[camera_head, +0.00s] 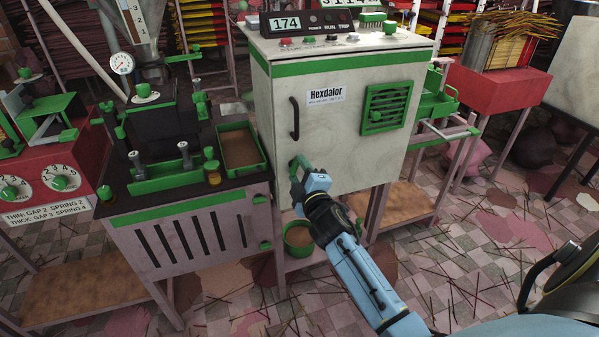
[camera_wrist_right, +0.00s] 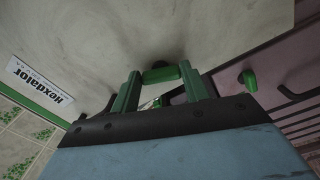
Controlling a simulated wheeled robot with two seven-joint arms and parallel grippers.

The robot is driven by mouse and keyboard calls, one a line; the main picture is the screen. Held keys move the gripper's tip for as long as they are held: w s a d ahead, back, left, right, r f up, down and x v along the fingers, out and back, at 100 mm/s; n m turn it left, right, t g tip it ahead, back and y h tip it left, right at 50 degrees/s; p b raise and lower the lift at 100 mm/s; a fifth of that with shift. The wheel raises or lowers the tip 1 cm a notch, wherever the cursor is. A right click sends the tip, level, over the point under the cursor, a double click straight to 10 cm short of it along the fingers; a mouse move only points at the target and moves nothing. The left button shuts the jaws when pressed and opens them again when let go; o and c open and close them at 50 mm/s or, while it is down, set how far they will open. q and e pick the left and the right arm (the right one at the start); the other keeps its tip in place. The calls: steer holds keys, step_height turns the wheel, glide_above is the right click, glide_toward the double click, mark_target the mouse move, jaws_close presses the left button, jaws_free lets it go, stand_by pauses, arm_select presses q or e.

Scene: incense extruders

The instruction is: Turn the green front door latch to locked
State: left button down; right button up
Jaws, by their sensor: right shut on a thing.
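The white cabinet (camera_head: 350,135) labelled Hexdalor has a closed front with a black handle (camera_head: 294,118). The green latch (camera_wrist_right: 160,74) is low on this front, below the handle. My right gripper (camera_head: 298,167) is at the lower left of the cabinet front. In the right wrist view its two green fingers (camera_wrist_right: 160,88) stand on either side of the latch and are shut on it. In the head view the gripper mostly covers the latch, so its exact angle is hard to tell. My left gripper is not in view.
A pink bench (camera_head: 195,240) with a green-edged tray (camera_head: 240,148) stands close on the left. A green round container (camera_head: 298,237) sits below the cabinet. A red stand (camera_head: 492,85) is at the right. Thin sticks litter the tiled floor.

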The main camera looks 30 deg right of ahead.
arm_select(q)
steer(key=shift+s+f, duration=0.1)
arm_select(e)
steer(key=o, duration=1)
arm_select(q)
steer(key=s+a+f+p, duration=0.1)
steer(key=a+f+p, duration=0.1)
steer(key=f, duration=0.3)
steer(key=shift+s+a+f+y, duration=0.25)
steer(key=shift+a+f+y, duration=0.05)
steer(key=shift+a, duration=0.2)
arm_select(e)
steer(key=v, duration=1.3)
steer(key=shift+s, duration=0.2)
steer(key=shift+f, duration=0.1)
